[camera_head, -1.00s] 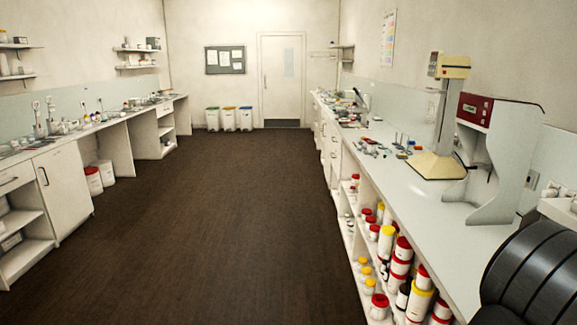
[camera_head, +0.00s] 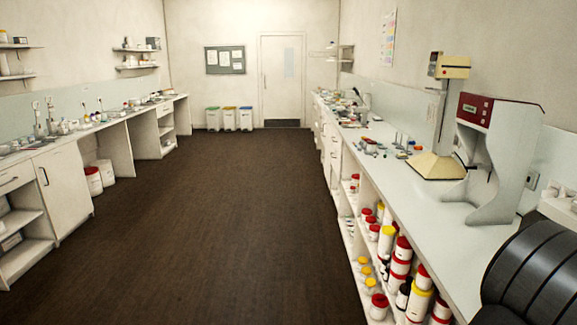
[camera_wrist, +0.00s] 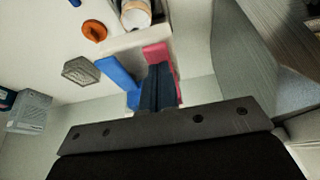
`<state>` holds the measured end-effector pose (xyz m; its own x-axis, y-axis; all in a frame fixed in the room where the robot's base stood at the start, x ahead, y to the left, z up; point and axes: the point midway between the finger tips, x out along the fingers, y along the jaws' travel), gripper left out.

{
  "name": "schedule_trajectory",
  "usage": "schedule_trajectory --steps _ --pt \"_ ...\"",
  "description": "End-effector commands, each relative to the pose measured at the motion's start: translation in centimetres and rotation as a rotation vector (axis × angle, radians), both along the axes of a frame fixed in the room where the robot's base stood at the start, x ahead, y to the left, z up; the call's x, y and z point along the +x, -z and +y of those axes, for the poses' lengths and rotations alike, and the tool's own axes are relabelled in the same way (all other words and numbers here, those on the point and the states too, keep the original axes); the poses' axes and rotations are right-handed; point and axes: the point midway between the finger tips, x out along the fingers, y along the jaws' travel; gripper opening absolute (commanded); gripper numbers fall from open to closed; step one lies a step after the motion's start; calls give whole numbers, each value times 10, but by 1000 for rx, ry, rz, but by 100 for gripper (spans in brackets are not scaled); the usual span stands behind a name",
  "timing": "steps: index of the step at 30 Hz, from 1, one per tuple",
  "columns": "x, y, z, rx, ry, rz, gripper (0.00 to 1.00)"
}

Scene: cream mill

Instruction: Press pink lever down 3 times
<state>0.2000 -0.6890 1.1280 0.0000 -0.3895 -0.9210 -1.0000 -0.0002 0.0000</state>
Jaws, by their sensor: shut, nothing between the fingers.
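In the wrist view, the pink lever (camera_wrist: 157,53) shows at the top middle, as a bright pink bar. My gripper (camera_wrist: 157,70) is shut, with its dark fingers reaching up to the pink lever and overlapping its lower left side. I cannot tell whether the fingers touch it. A blue lever (camera_wrist: 117,72) lies just left of the fingers, partly hidden by them. A pale bar lies above the two levers. In the head view, neither the levers nor my gripper can be seen.
In the wrist view, an orange round thing (camera_wrist: 95,31) and a grey grated block (camera_wrist: 81,71) lie to the left, with a white cylinder (camera_wrist: 136,13) at the top. In the head view, a red-topped machine (camera_head: 474,109) and a yellow-topped stand (camera_head: 453,67) occupy the right bench.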

Motion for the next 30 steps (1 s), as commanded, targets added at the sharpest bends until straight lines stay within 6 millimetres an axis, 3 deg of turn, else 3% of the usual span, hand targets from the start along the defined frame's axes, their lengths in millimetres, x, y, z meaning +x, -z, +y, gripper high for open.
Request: schedule_trajectory --steps 20,30 --pt "0 14 0 1 0 0 0" --pt "0 2 0 -1 0 0 0"
